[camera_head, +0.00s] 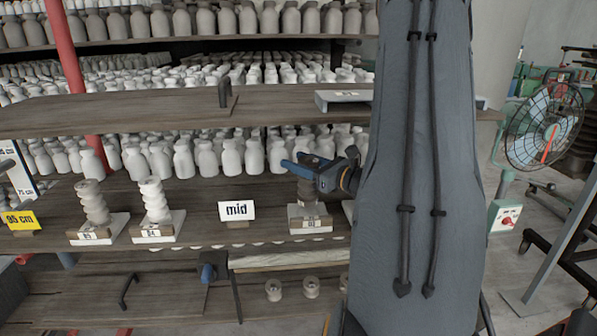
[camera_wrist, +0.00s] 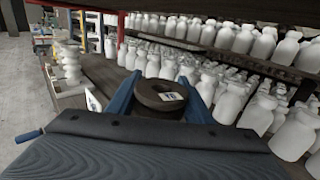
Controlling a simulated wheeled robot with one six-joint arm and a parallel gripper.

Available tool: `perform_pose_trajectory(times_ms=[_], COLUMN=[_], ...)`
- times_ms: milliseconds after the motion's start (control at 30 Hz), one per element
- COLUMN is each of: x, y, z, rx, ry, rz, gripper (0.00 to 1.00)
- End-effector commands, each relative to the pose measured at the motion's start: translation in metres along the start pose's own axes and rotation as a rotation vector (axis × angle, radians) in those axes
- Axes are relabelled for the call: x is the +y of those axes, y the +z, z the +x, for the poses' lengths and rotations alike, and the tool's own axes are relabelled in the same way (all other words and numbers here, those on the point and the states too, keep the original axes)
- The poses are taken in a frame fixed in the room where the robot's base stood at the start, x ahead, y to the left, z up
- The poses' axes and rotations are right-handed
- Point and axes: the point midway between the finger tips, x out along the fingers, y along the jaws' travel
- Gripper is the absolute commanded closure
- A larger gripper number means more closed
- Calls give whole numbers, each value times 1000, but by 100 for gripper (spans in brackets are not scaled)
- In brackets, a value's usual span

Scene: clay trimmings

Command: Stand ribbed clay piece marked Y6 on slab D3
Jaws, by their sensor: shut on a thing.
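My gripper (camera_head: 308,170) is shut on a brown ribbed clay piece (camera_head: 307,190) at the mid shelf, its blue fingers around the piece's upper part. In the wrist view the piece's round top (camera_wrist: 148,91), with a hollow middle and a small white tag, sits between the two blue fingers (camera_wrist: 160,98). The tag is too small to read. The piece looks upright, directly over a pale slab (camera_head: 297,212) with a tagged front block. Whether it touches the slab, I cannot tell. The slab's marking is not legible, and my arm hides the area to its right.
Two slabs at the left bear pale ribbed pieces (camera_head: 94,200) (camera_head: 155,200). A wooden shelf (camera_head: 150,112) runs above, with rows of pale bottles (camera_head: 200,158) behind. Small spools (camera_head: 273,290) lie below.

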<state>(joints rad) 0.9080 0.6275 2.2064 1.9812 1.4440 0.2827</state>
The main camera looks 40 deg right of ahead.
Motion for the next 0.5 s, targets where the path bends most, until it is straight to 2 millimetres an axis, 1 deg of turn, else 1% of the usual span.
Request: perform_pose_trajectory(times_ms=[267, 400, 500], x=[0, 0, 0], y=[-28, -33, -34], z=[0, 1, 1], rx=[-1, -2, -2], ry=[1, 1, 1], rz=[2, -1, -2], gripper=[100, 100, 100])
